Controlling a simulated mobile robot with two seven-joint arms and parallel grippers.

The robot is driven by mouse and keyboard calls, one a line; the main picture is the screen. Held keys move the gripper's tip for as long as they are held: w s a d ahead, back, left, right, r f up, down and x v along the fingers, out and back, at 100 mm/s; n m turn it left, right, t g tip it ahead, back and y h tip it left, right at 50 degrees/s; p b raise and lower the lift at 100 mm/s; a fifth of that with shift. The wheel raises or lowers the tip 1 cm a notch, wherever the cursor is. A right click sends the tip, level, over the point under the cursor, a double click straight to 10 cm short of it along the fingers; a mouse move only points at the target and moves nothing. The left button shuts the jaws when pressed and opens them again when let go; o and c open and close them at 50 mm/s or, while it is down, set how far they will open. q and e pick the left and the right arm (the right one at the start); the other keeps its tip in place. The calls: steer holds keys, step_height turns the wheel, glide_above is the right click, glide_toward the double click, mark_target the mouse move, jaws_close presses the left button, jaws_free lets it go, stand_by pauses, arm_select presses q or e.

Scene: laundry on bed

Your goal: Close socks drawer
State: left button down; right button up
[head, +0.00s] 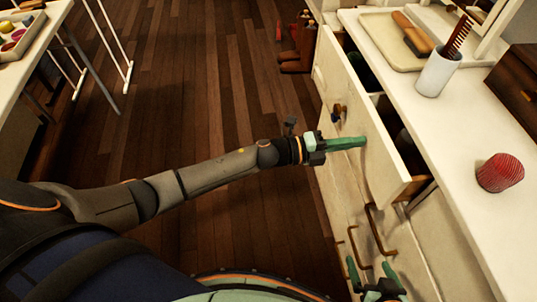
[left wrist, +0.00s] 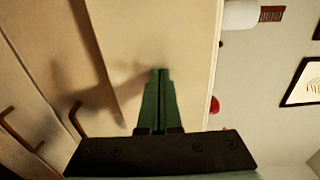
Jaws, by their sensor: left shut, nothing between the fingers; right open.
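The white socks drawer (head: 345,82) stands partly open at the top of the white dresser. Dark items, partly hidden, show inside it. My left gripper (head: 362,142) is shut with nothing in it, its green fingers level with the drawer front. In the left wrist view the left gripper (left wrist: 160,73) points at the pale drawer front (left wrist: 185,45); I cannot tell whether the tips touch it. My right gripper (head: 369,264) is open and empty, low in front of the lower drawers with curved handles (head: 378,232).
Brown boots (head: 298,50) stand behind.

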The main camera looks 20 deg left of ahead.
arm_select(q)
steer(key=b+x, duration=0.2)
steer(key=x, duration=0.5)
steer(key=shift+r, duration=0.1)
steer(key=shift+d+r, duration=0.1)
steer(key=shift+r, duration=0.05)
